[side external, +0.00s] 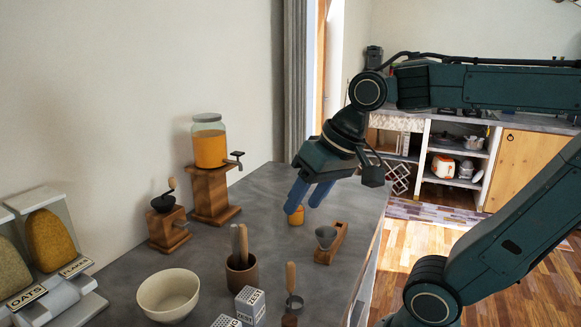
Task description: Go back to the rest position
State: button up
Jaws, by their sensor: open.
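My gripper (302,206) has two blue fingers pointing down over the far part of the grey counter (222,257). The fingers are apart, so it is open. A small orange item (296,218) stands on the counter just below the fingertips and is partly hidden by them. I cannot tell from this one view whether the fingers touch it or are around it. My dark green arm comes in from the right.
A wooden stand with a grey funnel (327,237) is close right of the fingers. An orange-filled dispenser (210,148) and a grinder (167,222) stand left. A white bowl (168,294), a utensil cup (241,275) and cereal dispensers (46,240) are nearer. Space above is free.

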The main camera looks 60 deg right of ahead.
jog(key=s+f+n, duration=0.1)
jog(key=s+n, duration=0.1)
jog(key=s+f+n, duration=0.2)
jog(key=shift+s+a+f, duration=0.2)
jog(key=shift+s, duration=0.2)
dwell(0.8)
